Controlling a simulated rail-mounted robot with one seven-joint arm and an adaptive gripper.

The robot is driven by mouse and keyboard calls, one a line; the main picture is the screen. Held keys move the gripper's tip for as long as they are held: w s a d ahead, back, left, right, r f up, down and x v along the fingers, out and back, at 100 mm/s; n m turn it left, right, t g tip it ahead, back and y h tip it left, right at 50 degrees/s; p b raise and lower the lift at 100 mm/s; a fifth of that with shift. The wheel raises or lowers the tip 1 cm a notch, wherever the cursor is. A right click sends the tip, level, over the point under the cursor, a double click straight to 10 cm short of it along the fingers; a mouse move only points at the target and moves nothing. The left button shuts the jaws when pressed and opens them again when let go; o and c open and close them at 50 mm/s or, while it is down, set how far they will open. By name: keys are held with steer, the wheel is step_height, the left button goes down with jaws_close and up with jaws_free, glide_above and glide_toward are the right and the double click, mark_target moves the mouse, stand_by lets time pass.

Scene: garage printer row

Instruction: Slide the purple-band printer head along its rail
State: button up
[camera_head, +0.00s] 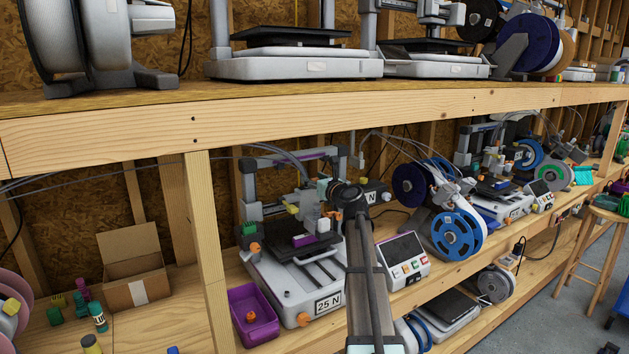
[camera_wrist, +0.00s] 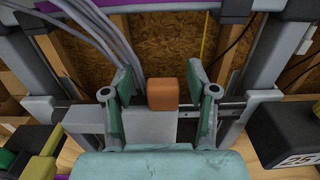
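The purple-band printer (camera_head: 285,283) stands on the lower shelf, with a purple band (camera_head: 318,154) along its top beam. The band also crosses the top of the wrist view (camera_wrist: 150,4). Its printer head shows in the wrist view as a grey block (camera_wrist: 150,127) with an orange-brown block (camera_wrist: 162,95) on it, beside a dark horizontal rail (camera_wrist: 232,107). My gripper (camera_wrist: 160,77) is open, with one teal finger on each side of the head and visible gaps to the orange-brown block. In the head view my gripper (camera_head: 324,185) is partly hidden by my arm.
Grey cables (camera_wrist: 95,30) hang close to the left finger. Printer uprights stand on both sides. A purple bin (camera_head: 252,316) and a cardboard box (camera_head: 135,270) are left of the printer. A control panel (camera_head: 402,260) and filament spools (camera_head: 455,236) are to the right. The wooden upper shelf (camera_head: 330,114) runs above.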

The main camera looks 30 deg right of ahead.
steer(key=shift+s, duration=0.15)
steer(key=s, duration=1.1)
steer(key=shift+s, duration=0.35)
steer(key=shift+a+f, duration=0.1)
